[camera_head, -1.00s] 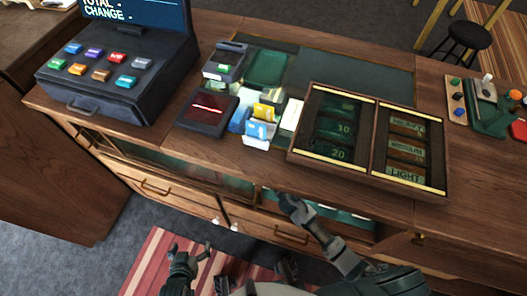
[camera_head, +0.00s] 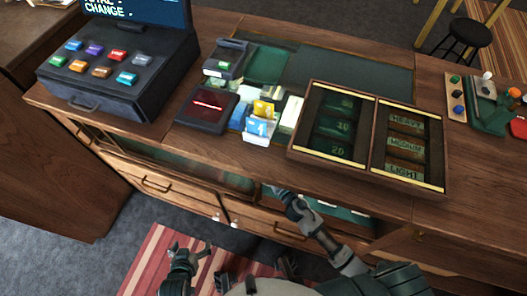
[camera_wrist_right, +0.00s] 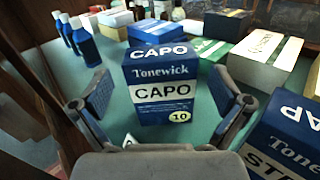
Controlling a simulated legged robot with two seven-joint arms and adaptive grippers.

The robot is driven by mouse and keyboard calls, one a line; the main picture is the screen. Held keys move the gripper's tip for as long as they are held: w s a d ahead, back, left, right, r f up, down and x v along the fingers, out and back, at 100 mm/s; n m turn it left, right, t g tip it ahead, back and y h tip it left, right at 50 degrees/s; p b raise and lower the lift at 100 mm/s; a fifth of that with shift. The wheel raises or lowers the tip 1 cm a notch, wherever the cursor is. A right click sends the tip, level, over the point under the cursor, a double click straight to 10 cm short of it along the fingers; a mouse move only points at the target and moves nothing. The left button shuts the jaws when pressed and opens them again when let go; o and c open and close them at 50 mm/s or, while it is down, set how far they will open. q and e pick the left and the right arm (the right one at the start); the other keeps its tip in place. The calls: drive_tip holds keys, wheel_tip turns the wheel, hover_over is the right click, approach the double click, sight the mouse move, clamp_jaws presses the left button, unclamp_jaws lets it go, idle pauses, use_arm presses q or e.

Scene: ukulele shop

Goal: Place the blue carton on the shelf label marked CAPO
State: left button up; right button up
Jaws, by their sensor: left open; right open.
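In the right wrist view, a blue carton (camera_wrist_right: 163,84) reading "Tonewick CAPO 10" stands upright on a green shelf surface. My right gripper (camera_wrist_right: 166,100) is open, with one finger on each side of the carton; whether they touch it is unclear. A small white label (camera_wrist_right: 129,140) with a partly visible letter lies at the carton's lower left, mostly hidden by the gripper. In the head view, my right arm reaches under the counter, where its gripper is hidden. My left gripper (camera_head: 187,251) is open and empty over the striped rug, in front of the counter.
Another blue Tonewick carton (camera_wrist_right: 285,135) stands close at right. Blue bottles (camera_wrist_right: 82,36), a white-and-green box (camera_wrist_right: 263,58) and a blue-topped box (camera_wrist_right: 167,30) stand behind. The wooden counter (camera_head: 230,175) overhangs my right arm.

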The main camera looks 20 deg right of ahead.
drive_tip(key=v, duration=0.3)
drive_tip(key=shift+s+d, duration=0.15)
idle(0.5)
